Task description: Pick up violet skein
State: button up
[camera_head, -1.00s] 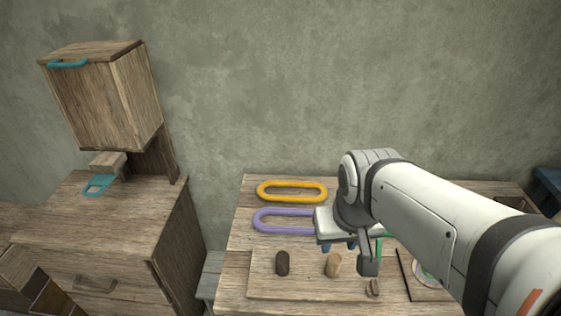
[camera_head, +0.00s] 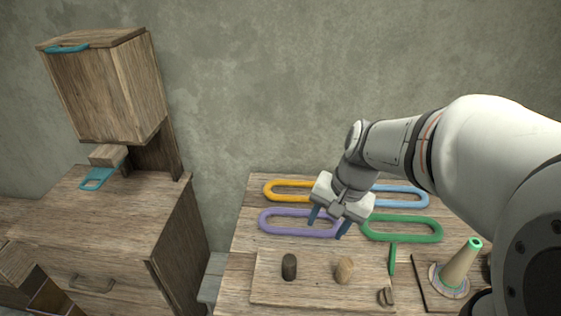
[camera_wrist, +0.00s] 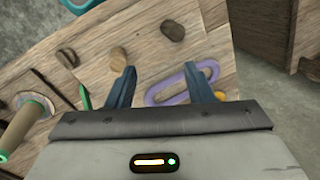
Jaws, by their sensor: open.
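The violet skein (camera_head: 282,231), a flat elongated loop, lies on the wooden table in the head view. In the wrist view the violet skein (camera_wrist: 161,94) shows between and beyond my fingers, partly hidden by the right one. My gripper (camera_head: 328,224) is open and empty, over the right end of the skein in the head view. Its blue fingers (camera_wrist: 166,86) stand wide apart in the wrist view. Whether they touch the skein or the table, I cannot tell.
A yellow skein (camera_head: 284,184) lies behind, a blue skein (camera_head: 408,190) behind right and a green skein (camera_head: 402,239) to the right. A board (camera_head: 318,288) with dark and pale knobs lies in front. A cone (camera_head: 458,268) stands at right. A cabinet (camera_head: 100,90) stands left.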

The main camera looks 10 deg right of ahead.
jog(key=w+d+f+m+y+b, duration=0.1)
jog(key=w+f+m+y+b, duration=0.3)
jog(key=w+f+m, duration=0.45)
jog(key=m+y+b, duration=0.2)
jog(key=m+b, duration=0.3)
jog(key=m, duration=0.1)
send_near(302, 230)
jog(key=shift+s+a+f+n+t, duration=0.25)
jog(key=shift+s+a+f+t, duration=0.05)
jog(key=shift+s+a+f, duration=0.2)
jog(key=shift+w+f, duration=0.25)
jog(key=b+x, duration=0.1)
jog(key=x, duration=0.6)
jog(key=shift+w+a+f+b, duration=0.1)
jog(key=shift+w+a+b, duration=0.1)
jog(key=shift+b, duration=0.15)
jog(key=shift+c, duration=0.5)
grip_shut()
